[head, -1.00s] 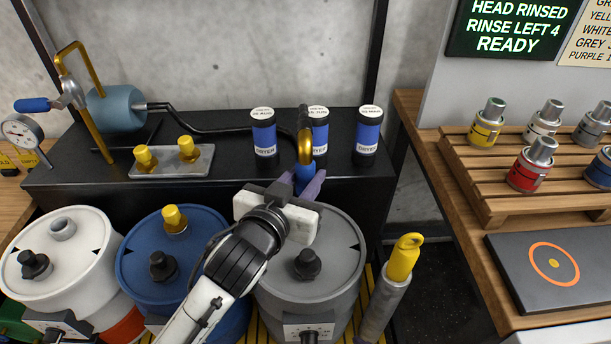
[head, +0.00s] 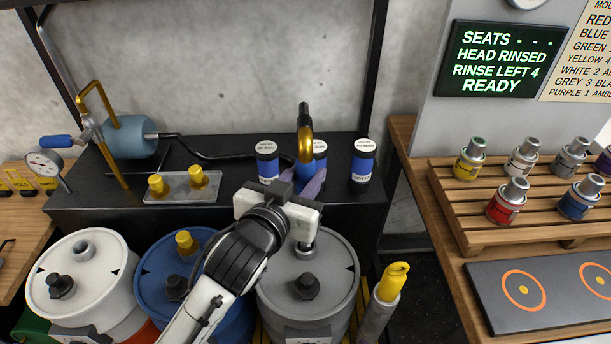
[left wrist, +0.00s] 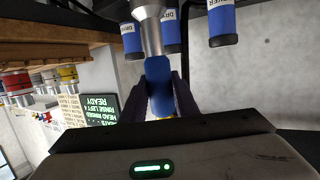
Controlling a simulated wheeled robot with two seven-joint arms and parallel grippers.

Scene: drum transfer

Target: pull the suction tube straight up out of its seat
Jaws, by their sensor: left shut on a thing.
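The suction tube has a brass bent top (head: 305,148) with a black end and a blue grip (left wrist: 158,75). My left gripper (head: 308,186) is shut on the blue grip, above the back of the grey drum (head: 335,280). In the left wrist view the blue grip sits between the two dark fingers, with the tube's steel shaft (left wrist: 150,28) running on from it. A grey metal piece (head: 305,247) shows at the drum top below the gripper. I cannot tell whether the shaft is still inside the seat. My right gripper is out of view.
A white drum (head: 110,262) and a blue drum (head: 150,265) stand to the left. Dryer canisters (head: 364,160) stand close behind the gripper. A yellow-topped tube (head: 393,282) stands right of the grey drum. A wooden rack (head: 450,205) holds several small canisters.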

